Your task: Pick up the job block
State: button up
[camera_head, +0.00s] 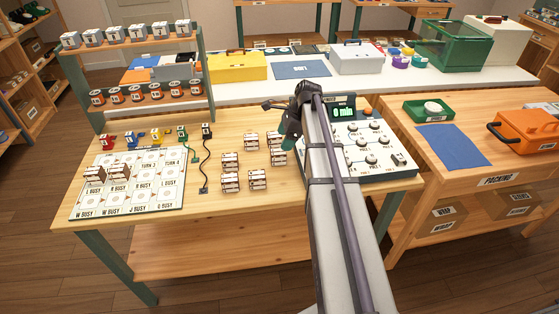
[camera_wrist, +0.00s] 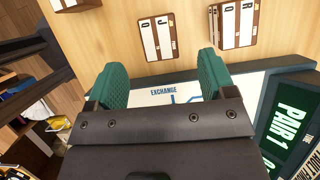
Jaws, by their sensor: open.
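Several small wooden blocks with white labels stand on the wooden bench, left of my gripper in the camera_head view; their letters are too small to read there. In the wrist view a block with two white strips, seemingly lettered D and J (camera_wrist: 157,38), lies just beyond the gap between my fingertips. A second labelled block (camera_wrist: 236,24) is to its right. I cannot read the word "job" on any block. My gripper (camera_wrist: 163,62) is open, with green fingers apart and nothing between them. It also shows in the camera_head view (camera_head: 289,128), above the bench beside the blocks.
A white exchange console (camera_head: 362,150) with knobs and a green display stands right of the blocks, partly behind my arm. A lettered board (camera_head: 130,186) holding two blocks lies at left, with coloured plugs and cords behind it. The front bench edge is clear.

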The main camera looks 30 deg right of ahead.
aim_at(278, 151)
jog(key=b+x, duration=0.2)
jog(key=x, duration=0.1)
jog(key=shift+f, duration=0.35)
jog(key=shift+r, duration=0.15)
jog(key=b+x, duration=0.4)
jog(key=x, duration=0.1)
jog(key=shift+f+b, duration=0.25)
jog(key=shift+b, duration=0.05)
jog(key=shift+r, duration=0.2)
jog(key=shift+c, duration=0.2)
jog(key=c, duration=1)
notch_tip(278, 151, up, 10)
jog(key=p, duration=1)
jog(key=shift+r+p, duration=0.15)
jog(key=shift+p, duration=0.2)
